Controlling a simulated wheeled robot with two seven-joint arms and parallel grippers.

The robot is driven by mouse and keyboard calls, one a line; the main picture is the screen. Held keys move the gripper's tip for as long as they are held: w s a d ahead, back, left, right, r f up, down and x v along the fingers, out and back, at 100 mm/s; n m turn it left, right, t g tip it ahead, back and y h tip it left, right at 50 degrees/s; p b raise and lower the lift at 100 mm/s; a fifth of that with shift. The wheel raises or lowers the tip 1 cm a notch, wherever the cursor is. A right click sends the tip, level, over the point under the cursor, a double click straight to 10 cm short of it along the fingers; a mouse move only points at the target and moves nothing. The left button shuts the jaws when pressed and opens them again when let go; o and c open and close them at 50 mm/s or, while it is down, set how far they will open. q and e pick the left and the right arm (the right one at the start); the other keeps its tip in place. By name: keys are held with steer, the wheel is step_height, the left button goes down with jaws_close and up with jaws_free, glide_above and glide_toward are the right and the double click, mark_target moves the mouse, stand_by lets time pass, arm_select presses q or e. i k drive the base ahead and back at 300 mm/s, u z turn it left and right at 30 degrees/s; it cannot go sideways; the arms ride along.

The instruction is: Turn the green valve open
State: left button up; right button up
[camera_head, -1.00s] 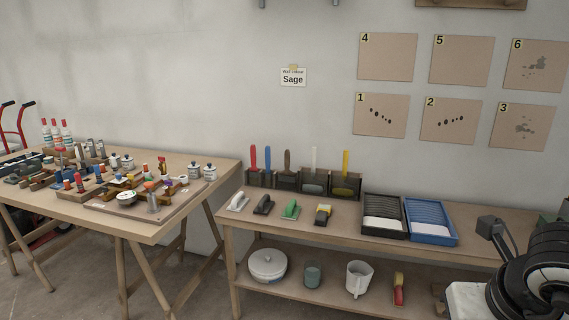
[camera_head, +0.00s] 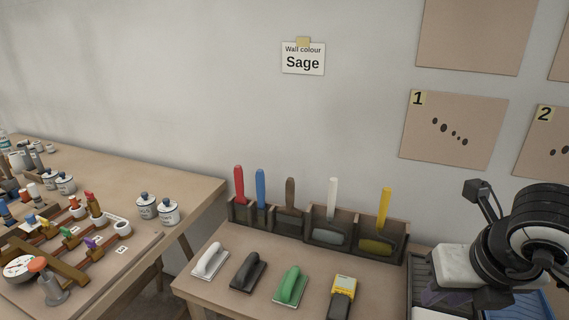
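A small green piece (camera_head: 70,231), which looks like the green valve handle, sits among coloured pieces on a brown wooden rack on the left table (camera_head: 190,190). It is too small to tell how far it is turned. A purple piece (camera_head: 91,242) and a yellow piece (camera_head: 42,220) are on the racks near it. My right gripper (camera_head: 505,245) is at the right edge, over the paint trays and far from the green piece. Its fingers cannot be made out. My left gripper is not in view.
White lidded jars (camera_head: 168,211) stand at the left table's right end. An orange-topped grey stand (camera_head: 53,287) is in front. The right bench holds a green-handled trowel (camera_head: 291,286), a yellow-and-black tool (camera_head: 342,293) and a tool holder (camera_head: 318,228). A gap separates the tables.

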mark_target(66, 233)
steer(key=u, duration=0.9)
steer(key=i, duration=1.1)
steer(key=u, duration=1.45)
steer(key=i, duration=0.25)
steer(key=u, duration=0.2)
